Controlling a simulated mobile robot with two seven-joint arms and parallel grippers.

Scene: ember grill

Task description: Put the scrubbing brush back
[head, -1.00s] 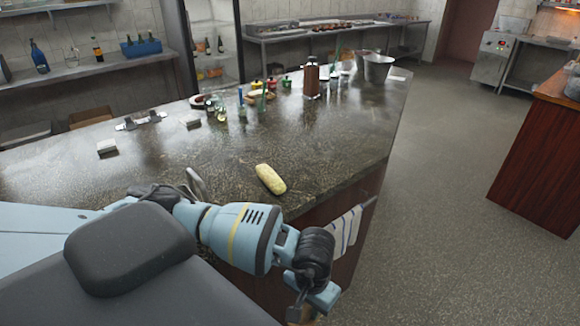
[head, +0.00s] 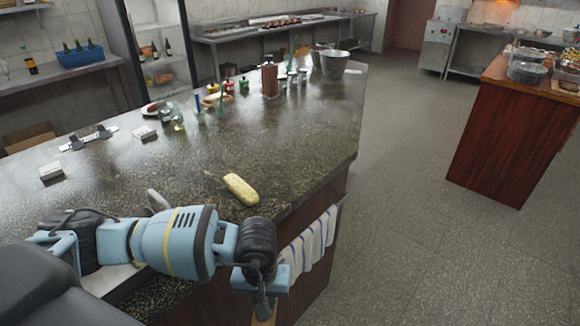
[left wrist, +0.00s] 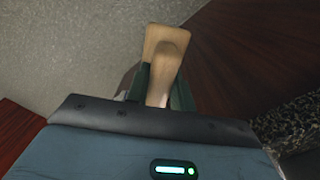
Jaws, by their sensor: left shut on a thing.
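My left gripper (head: 264,302) hangs low beside the counter's near side, close to the striped towel. It is shut on a tan wooden piece, which I take to be the scrubbing brush (head: 262,319). In the left wrist view the brush (left wrist: 166,50) sticks out beyond the dark green fingers of the left gripper (left wrist: 160,92). Only its smooth wooden part shows; no bristles are visible. My right gripper is in neither view.
The dark stone counter (head: 200,155) holds a yellow oblong thing (head: 241,189) near its edge. A striped towel (head: 312,245) hangs on its side. Bottles and a metal bucket (head: 335,65) stand further back. A wooden counter (head: 515,130) is at right, with open floor (head: 400,190) between.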

